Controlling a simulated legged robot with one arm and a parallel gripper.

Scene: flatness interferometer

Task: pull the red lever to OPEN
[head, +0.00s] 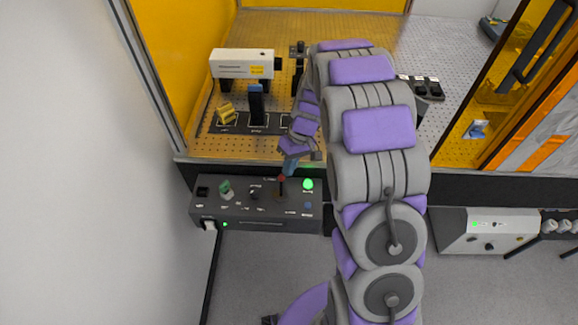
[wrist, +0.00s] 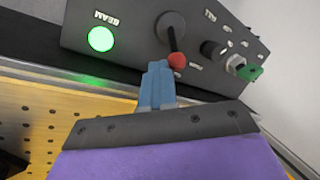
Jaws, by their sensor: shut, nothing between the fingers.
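The red lever (wrist: 177,61) is a dark stick with a red ball tip, rising from a round dark base on the control box. In the head view the lever (head: 282,180) shows small, right at the end of my arm. My gripper (wrist: 157,70) has blue fingers that are shut and empty. Its fingertips are beside the red ball in the wrist view; whether they touch it I cannot tell. In the head view my gripper (head: 288,168) is at the lever and partly blurs with it. The label by the lever is too small to read.
The dark control box (head: 250,219) also bears a lit green BEAM lamp (wrist: 100,39), a knob (wrist: 212,49) and a key switch with a green tag (wrist: 248,71). Behind it is a perforated bench (head: 260,150) with optics, inside amber panels (head: 165,60). A white wall stands at left.

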